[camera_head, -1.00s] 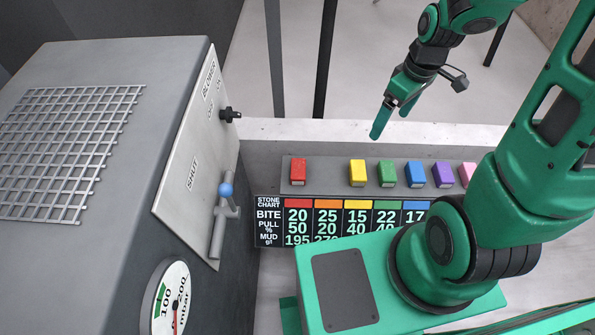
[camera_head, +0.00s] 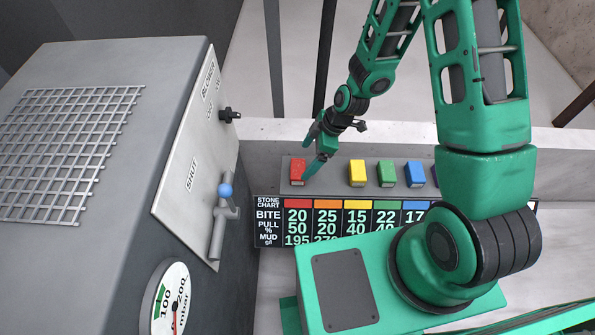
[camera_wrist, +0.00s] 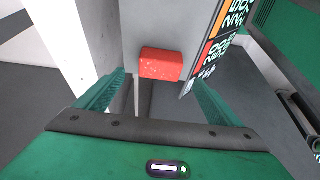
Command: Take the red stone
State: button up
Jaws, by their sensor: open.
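The red stone (camera_head: 297,170) is a small block at the left end of the row on the grey slab. It also shows in the wrist view (camera_wrist: 161,64), ahead of and between my two fingers. My gripper (camera_head: 307,158) is open and empty in the head view, just above the stone and slightly to its right, with one fingertip overlapping the stone's right edge in the picture. In the wrist view my gripper (camera_wrist: 160,85) has its fingers spread wide on both sides. Whether a finger touches the stone I cannot tell.
To the right on the slab (camera_head: 330,178) stand a yellow stone (camera_head: 357,174), a green stone (camera_head: 386,174) and a blue stone (camera_head: 415,175). A stone chart (camera_head: 340,217) lies in front. A grey machine (camera_head: 195,165) with a blue-knobbed lever (camera_head: 226,191) stands at left.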

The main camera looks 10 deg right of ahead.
aim_at(298, 168)
jog(key=shift+x, duration=3.95)
jog(key=shift+w, duration=0.1)
jog(key=shift+r, duration=0.1)
jog(key=c, duration=1.3)
